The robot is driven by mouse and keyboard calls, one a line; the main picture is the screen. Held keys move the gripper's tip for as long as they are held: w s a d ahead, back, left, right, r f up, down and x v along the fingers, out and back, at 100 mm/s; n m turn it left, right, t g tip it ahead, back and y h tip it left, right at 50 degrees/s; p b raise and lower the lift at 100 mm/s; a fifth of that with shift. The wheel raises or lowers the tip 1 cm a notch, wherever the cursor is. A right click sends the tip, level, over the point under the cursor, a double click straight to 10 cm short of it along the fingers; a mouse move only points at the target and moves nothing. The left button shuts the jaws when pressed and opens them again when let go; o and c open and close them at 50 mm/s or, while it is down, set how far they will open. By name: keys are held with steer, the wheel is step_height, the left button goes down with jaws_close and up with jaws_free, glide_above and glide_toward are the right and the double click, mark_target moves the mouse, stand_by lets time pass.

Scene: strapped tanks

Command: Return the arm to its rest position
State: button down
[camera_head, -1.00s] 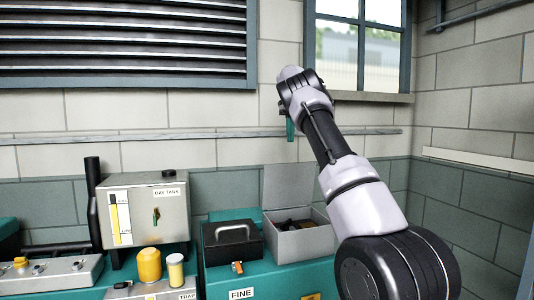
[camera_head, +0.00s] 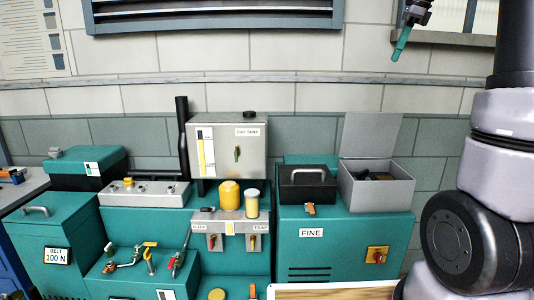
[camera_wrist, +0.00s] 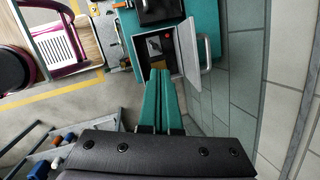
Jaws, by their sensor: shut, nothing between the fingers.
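My gripper (camera_head: 401,44) is at the upper right of the head view, with its teal fingers together and nothing between them. It hangs in the air in front of the wall, above and clear of the open grey box. In the wrist view its teal fingers (camera_wrist: 161,101) point out over the open box and the floor, shut and empty. My arm stands at the right edge of the head view, with its upper part cut off by the frame.
An open grey box (camera_head: 376,194) and a black case (camera_head: 307,187) stand on the teal FINE cabinet (camera_head: 345,239). The grey day tank (camera_head: 227,150) stands left of them. A window (camera_head: 470,17) is behind my gripper. The air between gripper and cabinets is clear.

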steer(key=s+a+f+n+t, duration=0.1)
steer(key=s+a+f+n, duration=0.2)
steer(key=s, duration=0.5)
steer(key=s+a+f+n+t, duration=0.1)
steer(key=s+a+f+n, duration=0.3)
steer(key=s+n, duration=0.4)
steer(key=s+a+f+n+t, duration=0.2)
steer(key=s+a+n, duration=0.3)
steer(key=s, duration=0.3)
steer(key=shift+s+a+f+n, duration=0.25)
steer(key=shift+f+n, duration=0.4)
steer(key=shift+n, duration=0.05)
